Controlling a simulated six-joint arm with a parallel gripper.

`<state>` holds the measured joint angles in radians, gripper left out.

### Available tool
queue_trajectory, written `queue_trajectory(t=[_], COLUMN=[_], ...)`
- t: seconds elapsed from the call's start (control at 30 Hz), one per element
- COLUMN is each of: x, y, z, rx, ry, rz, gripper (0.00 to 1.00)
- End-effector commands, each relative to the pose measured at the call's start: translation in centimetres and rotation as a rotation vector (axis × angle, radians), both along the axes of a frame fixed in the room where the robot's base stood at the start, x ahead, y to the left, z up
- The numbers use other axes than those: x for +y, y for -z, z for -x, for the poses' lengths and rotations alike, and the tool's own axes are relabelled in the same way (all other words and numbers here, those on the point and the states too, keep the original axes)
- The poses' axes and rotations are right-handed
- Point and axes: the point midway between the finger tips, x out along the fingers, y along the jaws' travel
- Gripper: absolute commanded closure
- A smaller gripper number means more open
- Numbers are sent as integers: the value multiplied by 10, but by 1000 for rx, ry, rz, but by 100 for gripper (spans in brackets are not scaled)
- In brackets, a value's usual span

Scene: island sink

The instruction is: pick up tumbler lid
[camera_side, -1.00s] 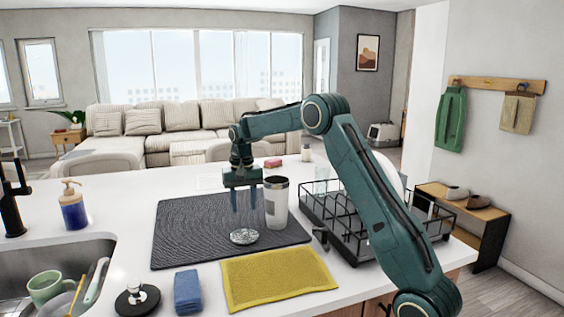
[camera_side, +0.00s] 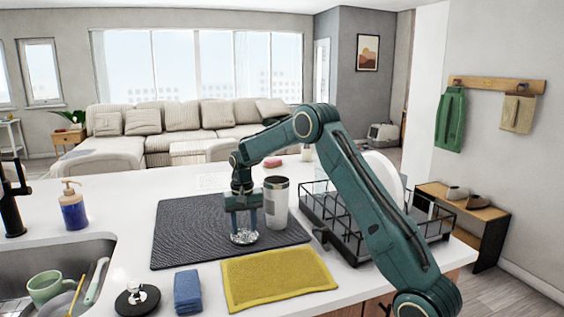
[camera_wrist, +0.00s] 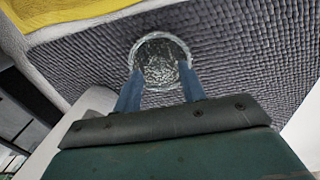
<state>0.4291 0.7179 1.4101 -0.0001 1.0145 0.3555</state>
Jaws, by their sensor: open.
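The tumbler lid (camera_side: 244,237) is a small, round, clear and silvery disc lying on the dark textured mat (camera_side: 185,232). My gripper (camera_side: 244,230) points down at the lid, its fingertips low at the lid's level. In the wrist view the lid (camera_wrist: 161,62) sits between the ends of my two blue fingers, and my gripper (camera_wrist: 160,85) is open around its near part. I cannot tell whether the fingers touch it. The tumbler (camera_side: 276,205), white with a dark rim, stands upright on the mat just right of my gripper.
A black wire dish rack (camera_side: 335,235) stands right of the mat. A yellow cloth (camera_side: 278,278), a folded blue cloth (camera_side: 187,291) and a black round stopper (camera_side: 137,299) lie in front. The sink (camera_side: 40,265) and soap bottle (camera_side: 73,208) are left. The mat's left part is clear.

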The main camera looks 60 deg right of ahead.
Motion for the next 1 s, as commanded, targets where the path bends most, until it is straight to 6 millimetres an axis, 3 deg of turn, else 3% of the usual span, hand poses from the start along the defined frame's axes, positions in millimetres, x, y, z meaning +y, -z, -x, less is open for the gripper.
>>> queue_trajectory(t=[0.17, 0.63, 0.67, 0.87, 1.0], x=[0, 0, 0, 0, 0], y=[10, 11, 11, 11, 10], z=[0, 0, 0, 0, 0], rx=[0, -1, -1, -1, -1], ry=[0, 0, 0, 0, 0], rz=[0, 1, 1, 1, 1], gripper=[59, 59, 61, 100, 100])
